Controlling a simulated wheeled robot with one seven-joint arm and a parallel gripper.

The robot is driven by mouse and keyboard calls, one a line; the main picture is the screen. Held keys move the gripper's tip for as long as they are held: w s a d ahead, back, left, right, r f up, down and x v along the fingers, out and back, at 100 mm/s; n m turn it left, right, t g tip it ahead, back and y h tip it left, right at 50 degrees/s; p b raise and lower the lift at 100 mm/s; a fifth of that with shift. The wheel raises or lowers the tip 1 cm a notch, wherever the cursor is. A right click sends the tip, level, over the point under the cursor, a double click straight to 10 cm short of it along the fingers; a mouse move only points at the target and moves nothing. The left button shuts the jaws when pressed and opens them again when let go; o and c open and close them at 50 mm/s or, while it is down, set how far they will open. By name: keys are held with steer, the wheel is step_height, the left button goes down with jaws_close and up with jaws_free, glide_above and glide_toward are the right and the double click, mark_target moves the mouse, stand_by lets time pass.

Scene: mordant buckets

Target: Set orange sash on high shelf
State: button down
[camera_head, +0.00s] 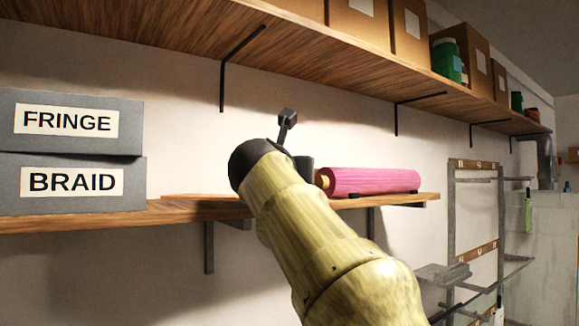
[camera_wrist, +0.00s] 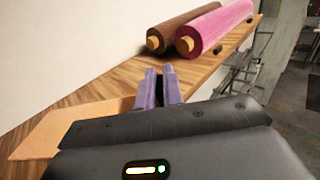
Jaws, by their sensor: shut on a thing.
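A flat, pale orange piece, which looks like the orange sash (camera_wrist: 72,128), shows at the left of the wrist view. It runs in beside and under my gripper (camera_wrist: 161,78), whose two purple fingers are close together, shut on it. The exact grip point is hidden by the dark gripper body. My wrist is in front of the lower shelf (camera_head: 180,213). The high shelf (camera_head: 300,38) runs along the wall above it.
A pink roll (camera_head: 372,181) lies on the lower shelf, with a brown roll (camera_wrist: 170,32) beside it in the wrist view. Grey boxes marked FRINGE (camera_head: 130,122) and BRAID (camera_head: 133,184) are stacked at left. Cardboard boxes (camera_head: 360,22) and a green container (camera_head: 446,60) occupy the high shelf; brackets (camera_head: 222,85) hang below.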

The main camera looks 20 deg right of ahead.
steer(key=shift+f+b, duration=0.5)
stand_by(0.4)
steer(key=c, duration=1.5)
jaws_free()
steer(key=shift+o, duration=0.2)
steer(key=shift+s+a, duration=0.1)
steer(key=shift+s+a+f+b, duration=0.15)
steer(key=shift+s+a+b, duration=0.15)
steer(key=shift+s+b, duration=0.2)
steer(key=b+v, duration=0.7)
steer(key=v, duration=0.9)
steer(key=shift+w, duration=0.1)
